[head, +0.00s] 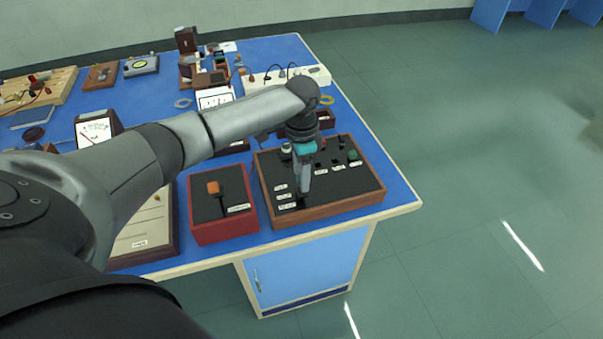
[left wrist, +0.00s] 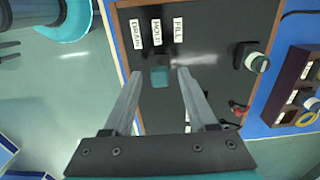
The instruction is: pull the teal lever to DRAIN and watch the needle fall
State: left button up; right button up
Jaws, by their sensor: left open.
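The teal lever (left wrist: 159,76) shows in the left wrist view on a dark panel (left wrist: 215,30) with labels DRAIN, HOLD and FILL; it stands in line with HOLD. My left gripper (left wrist: 158,80) is open, with one finger on each side of the lever; I cannot tell whether either touches it. In the head view my left gripper (head: 304,185) points down over the wood-framed panel box (head: 330,206) and hides the lever. A white dial meter (head: 94,132) with a needle stands at the left; another meter (head: 214,97) is partly behind my arm. My right gripper is out of view.
A red box (head: 222,232) with an orange-handled lever (head: 213,187) stands left of the panel box. A green knob (head: 353,155) sits on the panel's right side. A white power strip (head: 300,75) lies behind. The bench's right edge (head: 390,180) is close; open floor lies beyond.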

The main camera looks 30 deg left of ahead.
pick_arm(q)
grip_shut()
dwell(0.4)
